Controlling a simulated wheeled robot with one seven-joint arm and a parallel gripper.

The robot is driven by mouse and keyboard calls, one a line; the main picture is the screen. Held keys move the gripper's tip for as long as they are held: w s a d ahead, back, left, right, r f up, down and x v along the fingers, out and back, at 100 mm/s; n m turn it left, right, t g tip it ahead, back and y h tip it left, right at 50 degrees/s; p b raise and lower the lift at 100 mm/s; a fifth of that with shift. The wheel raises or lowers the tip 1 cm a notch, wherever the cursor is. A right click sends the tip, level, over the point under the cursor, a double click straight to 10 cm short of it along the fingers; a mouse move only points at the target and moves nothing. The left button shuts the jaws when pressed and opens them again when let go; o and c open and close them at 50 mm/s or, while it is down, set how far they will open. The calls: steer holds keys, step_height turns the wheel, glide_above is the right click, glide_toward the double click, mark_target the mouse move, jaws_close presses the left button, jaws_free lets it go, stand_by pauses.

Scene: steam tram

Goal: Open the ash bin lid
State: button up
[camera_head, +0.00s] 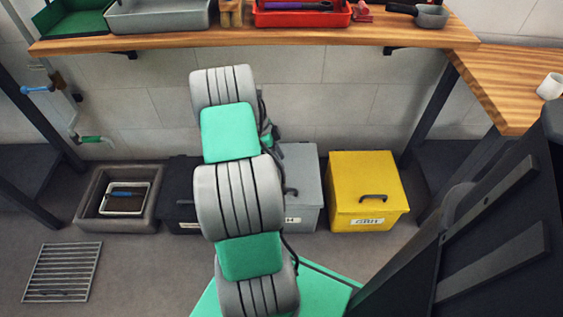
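A grey bin (305,180) stands on the floor below the workbench, with its left part hidden behind my arm. Its lid looks shut, and part of a dark handle shows beside the arm. The visible end of its front label reads "H", so it may be the ash bin. My arm reaches from the bottom of the picture up toward the wall, in front of the bins. My gripper is not visible; the arm's links may hide it.
A yellow bin (364,195) with a shut lid stands right of the grey one. A black bin (184,217) stands left, partly hidden. Further left are a stone basin (89,207) and a floor grate (62,272). The wooden workbench (180,41) overhangs behind; dark metal legs stand either side.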

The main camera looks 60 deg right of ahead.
steer(key=v, duration=0.5)
steer(key=shift+p, duration=0.4)
